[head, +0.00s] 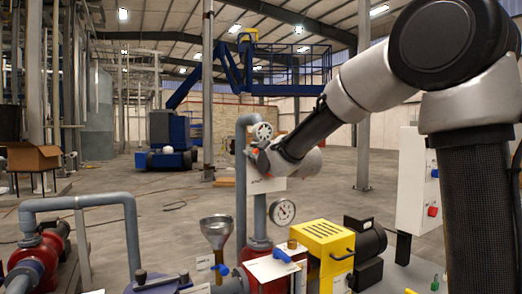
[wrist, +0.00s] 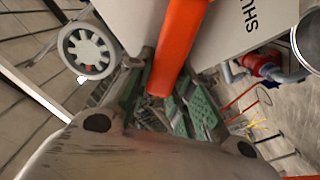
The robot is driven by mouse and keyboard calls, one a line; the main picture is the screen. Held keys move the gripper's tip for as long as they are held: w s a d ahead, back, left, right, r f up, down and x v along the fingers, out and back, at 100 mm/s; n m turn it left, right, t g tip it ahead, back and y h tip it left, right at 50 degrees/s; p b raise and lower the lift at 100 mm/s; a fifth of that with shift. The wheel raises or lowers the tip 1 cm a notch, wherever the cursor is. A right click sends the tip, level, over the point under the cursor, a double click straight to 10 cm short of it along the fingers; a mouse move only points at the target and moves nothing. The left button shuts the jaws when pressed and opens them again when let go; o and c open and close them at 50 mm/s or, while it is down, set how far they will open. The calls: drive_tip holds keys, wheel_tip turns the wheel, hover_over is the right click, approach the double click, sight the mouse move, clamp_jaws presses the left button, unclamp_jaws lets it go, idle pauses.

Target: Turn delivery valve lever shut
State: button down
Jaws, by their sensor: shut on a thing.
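The delivery valve lever is an orange-red bar (wrist: 178,45) running from the top of the wrist view down between my fingers. My gripper (wrist: 160,100), with green finger pads, is shut on it. A white plate with the letters "SHU" (wrist: 245,25) lies behind the lever. In the head view my gripper (head: 260,160) is at the upright grey pipe (head: 241,190), above a white plate (head: 267,185). Only a small bit of red shows there, and my gripper and wrist hide most of the lever.
A pale round handwheel (wrist: 86,50) is close beside my gripper. Below stand a pressure gauge (head: 282,212), a funnel (head: 216,230), a yellow guarded motor unit (head: 322,245) and a grey pipe loop (head: 90,202). A white control box (head: 415,185) is at the right. Open floor lies behind.

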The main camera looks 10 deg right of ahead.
drive_tip(key=shift+s+a+f+n, duration=0.15)
drive_tip(key=shift+a+f+n, duration=0.4)
drive_tip(key=shift+n, duration=0.35)
drive_tip(key=shift+s+a+f+n, duration=0.1)
drive_tip(key=shift+a+f+n, duration=0.2)
drive_tip(key=shift+f+n, duration=0.8)
drive_tip(key=shift+s+a+f+n, duration=0.1)
drive_tip(key=shift+a+f+n, duration=0.15)
drive_tip(key=shift+f+n, duration=0.85)
drive_tip(key=shift+s+a+f+n, duration=0.1)
drive_tip(key=shift+a+f+n, duration=0.35)
drive_tip(key=shift+n, duration=1.15)
drive_tip(key=shift+d+f, duration=0.15)
drive_tip(key=shift+f, duration=0.05)
drive_tip(key=c, duration=1.2)
unclamp_jaws()
drive_tip(key=shift+c, duration=0.2)
